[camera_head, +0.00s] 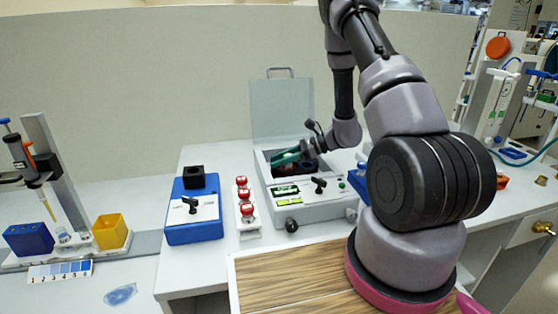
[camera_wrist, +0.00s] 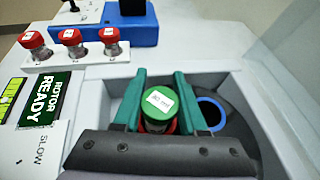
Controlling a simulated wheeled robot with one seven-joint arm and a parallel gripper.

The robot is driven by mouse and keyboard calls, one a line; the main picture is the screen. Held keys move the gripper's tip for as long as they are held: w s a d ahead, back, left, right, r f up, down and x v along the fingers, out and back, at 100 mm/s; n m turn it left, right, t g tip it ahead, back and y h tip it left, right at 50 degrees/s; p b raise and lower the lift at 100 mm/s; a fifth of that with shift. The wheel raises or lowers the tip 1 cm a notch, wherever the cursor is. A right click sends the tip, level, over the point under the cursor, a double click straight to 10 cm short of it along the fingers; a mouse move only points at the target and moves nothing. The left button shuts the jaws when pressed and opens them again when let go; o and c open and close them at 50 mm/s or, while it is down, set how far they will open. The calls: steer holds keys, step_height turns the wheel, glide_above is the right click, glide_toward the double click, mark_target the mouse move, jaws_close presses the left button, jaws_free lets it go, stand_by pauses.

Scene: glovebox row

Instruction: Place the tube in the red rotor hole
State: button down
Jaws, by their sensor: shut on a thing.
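My gripper (camera_wrist: 161,84) has teal fingers, shut on both sides of a green-capped tube (camera_wrist: 158,104) with a white label on the cap. The gripper (camera_head: 287,156) shows inside the open centrifuge (camera_head: 338,210) in the head view. In the wrist view a red rotor hole's rim (camera_wrist: 146,129) shows just under the cap, and the tube appears lined up with it. How deep the tube sits is hidden by the cap. A blue-rimmed hole (camera_wrist: 211,113) is to the right in the dark rotor.
The centrifuge lid (camera_head: 282,108) stands raised behind. Several red-capped tubes stand in a white rack (camera_head: 247,221) at left, beside a blue device (camera_head: 194,212). The wrist view shows a "ROTOR READY" display (camera_wrist: 44,98). The chamber walls are close around the gripper.

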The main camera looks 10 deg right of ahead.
steer(key=shift+f, duration=0.15)
steer(key=shift+c, duration=2.3)
jaws_free()
steer(key=shift+d+r, duration=0.25)
steer(key=shift+r, duration=0.05)
steer(key=v, duration=1.1)
steer(key=s+a+r+n+g+h, duration=0.1)
steer(key=s+a+r+n+h, duration=0.2)
steer(key=r, duration=0.5)
steer(key=s+a+r+n+g+h, duration=0.1)
steer(key=s+a+r+n+g, duration=0.1)
steer(key=s+r+n, duration=0.45)
steer(key=s+r+n+t+h, duration=0.6)
steer(key=s+r, duration=0.5)
steer(key=r, duration=0.5)
steer(key=shift+s+d+t+h, duration=0.2)
steer(key=shift+t+h, duration=0.4)
steer(key=shift+t, duration=0.1)
